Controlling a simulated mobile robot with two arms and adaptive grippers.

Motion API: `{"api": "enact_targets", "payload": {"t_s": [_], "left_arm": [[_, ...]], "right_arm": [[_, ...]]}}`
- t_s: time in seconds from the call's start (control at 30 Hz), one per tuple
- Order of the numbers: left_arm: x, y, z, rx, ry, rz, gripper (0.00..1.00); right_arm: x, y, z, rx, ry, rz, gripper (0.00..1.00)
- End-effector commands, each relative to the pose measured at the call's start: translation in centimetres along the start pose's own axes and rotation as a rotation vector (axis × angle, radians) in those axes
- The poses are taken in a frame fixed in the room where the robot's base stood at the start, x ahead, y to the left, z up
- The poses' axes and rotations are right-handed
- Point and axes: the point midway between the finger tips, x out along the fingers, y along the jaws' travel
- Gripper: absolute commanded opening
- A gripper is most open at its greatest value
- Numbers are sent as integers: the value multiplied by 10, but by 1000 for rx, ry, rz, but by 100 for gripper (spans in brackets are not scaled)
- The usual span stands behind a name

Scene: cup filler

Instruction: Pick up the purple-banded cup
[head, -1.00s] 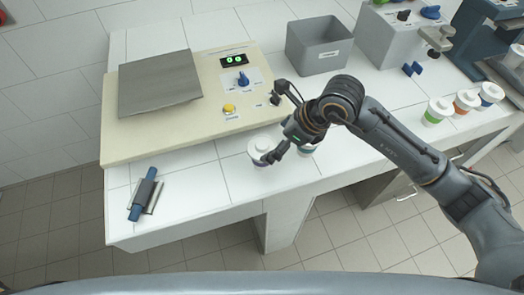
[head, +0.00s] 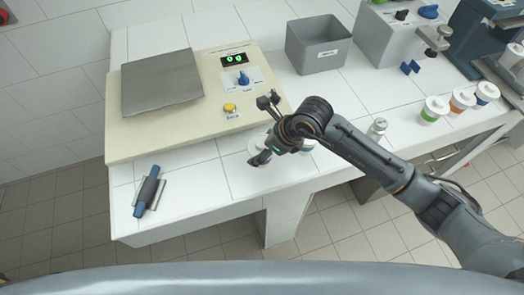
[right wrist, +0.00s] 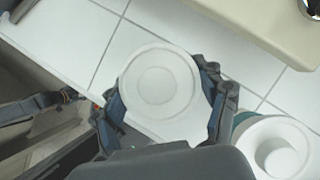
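A white-lidded cup (head: 256,144) stands on the white counter, just in front of the beige panel; my right gripper partly covers it. Its band colour cannot be made out now. In the right wrist view its round lid (right wrist: 160,80) lies between the two fingers. My right gripper (head: 264,131) is open, one finger to each side of the cup, and I see no firm grip. The fingers also show in the right wrist view (right wrist: 166,100). A second lidded cup (right wrist: 275,148) with a teal band stands just right of the right finger. My left gripper is not in view.
The beige panel (head: 135,132) carries a grey plate (head: 160,83). A grey bin (head: 318,58) stands behind. A small metal container (head: 377,128) and several lidded cups, one green-banded (head: 433,110), stand to the right. A blue roller (head: 147,190) lies at the left near the front edge.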

Motion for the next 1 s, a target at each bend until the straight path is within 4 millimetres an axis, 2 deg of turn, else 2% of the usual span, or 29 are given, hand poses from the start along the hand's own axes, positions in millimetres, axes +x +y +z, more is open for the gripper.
{"api": "enact_targets", "payload": {"t_s": [0.03,0.13,0.17,0.63,0.87,1.0], "left_arm": [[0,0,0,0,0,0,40],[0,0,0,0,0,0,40],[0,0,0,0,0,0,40],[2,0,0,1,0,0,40],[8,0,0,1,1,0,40],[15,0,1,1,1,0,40]], "right_arm": [[0,0,0,0,0,0,53],[0,0,0,0,1,0,32],[0,0,0,0,1,0,31],[-6,-1,4,-1,-1,0,30],[-29,-1,17,-3,-3,-3,30],[-50,5,11,-3,-2,-3,30]]}}
